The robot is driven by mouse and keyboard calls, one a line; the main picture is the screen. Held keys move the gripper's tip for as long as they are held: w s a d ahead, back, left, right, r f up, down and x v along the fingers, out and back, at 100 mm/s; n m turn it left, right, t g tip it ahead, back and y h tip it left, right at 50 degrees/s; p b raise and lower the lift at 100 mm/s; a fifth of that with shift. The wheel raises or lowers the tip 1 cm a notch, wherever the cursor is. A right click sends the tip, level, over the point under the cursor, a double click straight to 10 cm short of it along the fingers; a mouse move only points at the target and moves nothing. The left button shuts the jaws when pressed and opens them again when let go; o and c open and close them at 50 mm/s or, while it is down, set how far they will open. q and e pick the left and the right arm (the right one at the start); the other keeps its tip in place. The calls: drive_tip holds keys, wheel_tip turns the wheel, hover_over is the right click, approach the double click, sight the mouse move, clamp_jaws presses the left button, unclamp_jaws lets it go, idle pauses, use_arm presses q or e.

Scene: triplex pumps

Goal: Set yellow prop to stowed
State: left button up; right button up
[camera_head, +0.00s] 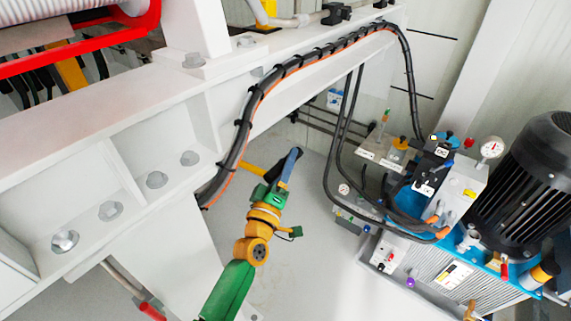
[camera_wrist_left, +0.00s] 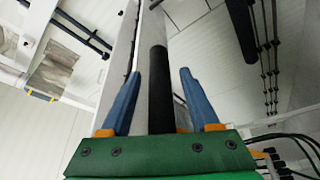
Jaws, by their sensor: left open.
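A short yellow bar (camera_head: 253,170), which looks like the yellow prop, sticks out from the white frame in the head view and runs toward my left gripper (camera_head: 288,167). Its far end is hidden at the gripper. In the left wrist view, the left gripper (camera_wrist_left: 159,62) has its two blue fingers apart. A black rod (camera_wrist_left: 158,85) stands between them with gaps on both sides. It may be the prop's dark end; I cannot tell. Whether the fingers touch anything does not show in the head view.
A large white beam (camera_head: 110,140) with bolts fills the left. Black cables (camera_head: 325,52) with an orange line run along it and hang down to a blue hydraulic unit with a black motor (camera_head: 530,175) at right. Bare grey floor (camera_head: 300,240) lies around the gripper.

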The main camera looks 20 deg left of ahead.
use_arm(q)
clamp_jaws()
drive_tip(key=shift+f, duration=0.1)
idle(1.2)
